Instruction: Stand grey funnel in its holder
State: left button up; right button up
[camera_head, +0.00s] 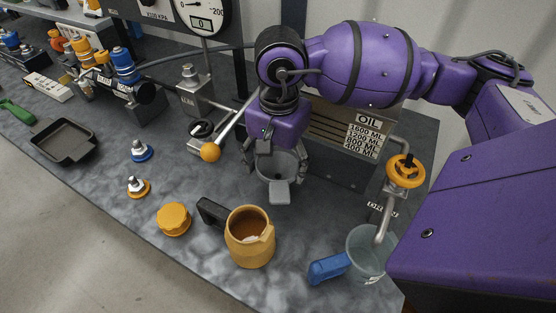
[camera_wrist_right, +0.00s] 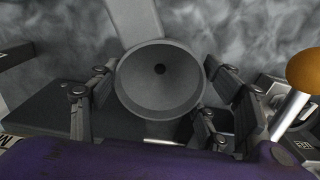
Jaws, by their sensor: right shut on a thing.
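The grey funnel (camera_head: 279,166) is between the fingers of my right gripper (camera_head: 277,168), in front of the OIL panel. In the right wrist view its round mouth (camera_wrist_right: 160,80) faces the camera, with a dark hole at the centre. My right gripper (camera_wrist_right: 160,95) is shut on the funnel, with fingers on both sides. A light grey flat piece (camera_head: 280,193) sticks out at the funnel's near side; I cannot tell whether it is part of the funnel or of a holder. The funnel's lower end is hidden, and I cannot make out a holder. My left gripper is not in view.
A yellow jug (camera_head: 250,246) of brown liquid stands nearer the bench front, beside an orange cap (camera_head: 173,219). An orange-ball lever (camera_head: 210,152) is left of the gripper.

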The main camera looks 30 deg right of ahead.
jog(key=o, duration=1)
notch_tip(320, 180, up, 12)
jog(key=shift+r, duration=0.1)
dwell(0.5)
